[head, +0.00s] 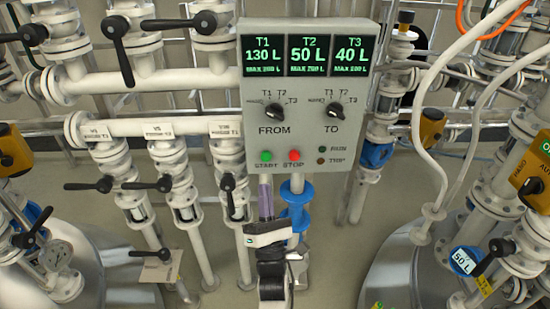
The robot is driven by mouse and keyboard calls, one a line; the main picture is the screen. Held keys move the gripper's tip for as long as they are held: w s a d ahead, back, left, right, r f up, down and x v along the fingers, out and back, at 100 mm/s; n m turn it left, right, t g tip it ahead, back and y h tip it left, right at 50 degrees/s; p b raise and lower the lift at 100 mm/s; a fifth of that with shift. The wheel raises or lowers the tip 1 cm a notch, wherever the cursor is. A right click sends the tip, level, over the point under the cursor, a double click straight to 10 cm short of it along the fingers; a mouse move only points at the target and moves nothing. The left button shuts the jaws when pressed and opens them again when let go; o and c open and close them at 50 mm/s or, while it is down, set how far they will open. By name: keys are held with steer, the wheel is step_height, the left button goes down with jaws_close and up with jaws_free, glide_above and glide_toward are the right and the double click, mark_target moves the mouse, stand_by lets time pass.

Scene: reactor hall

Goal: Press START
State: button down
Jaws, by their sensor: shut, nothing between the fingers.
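The grey control panel (309,95) stands upright ahead of me. The green START button (266,156) is on its lower left, and the red STOP button (295,155) is just right of it. Above them are the black FROM knob (274,109) and TO knob (334,109); I cannot tell their settings for sure. The RUN lamp (321,150) and TRIP lamp (321,161) look dark. My gripper (267,226) is shut and empty, below START in the picture and apart from the button. Its fingertips are hard to make out.
The displays show T1 (262,56) 130 L, T2 (309,56) 50 L and T3 (351,56) 40 L. White pipes with black-handled valves (168,155) crowd the left. A white hose (425,100) and yellow boxes (431,128) are on the right. Metal tanks (392,270) flank my arm.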

mark_target(266, 156)
steer(key=shift+d+f, duration=0.15)
steer(key=shift+d, duration=0.1)
steer(key=w+b, duration=0.1)
steer(key=w, duration=0.7)
steer(key=shift+w, duration=0.35)
steer(key=shift+w+f+b, duration=0.1)
steer(key=shift+w+b, duration=0.2)
steer(key=shift+b, duration=0.3)
stand_by(1.6)
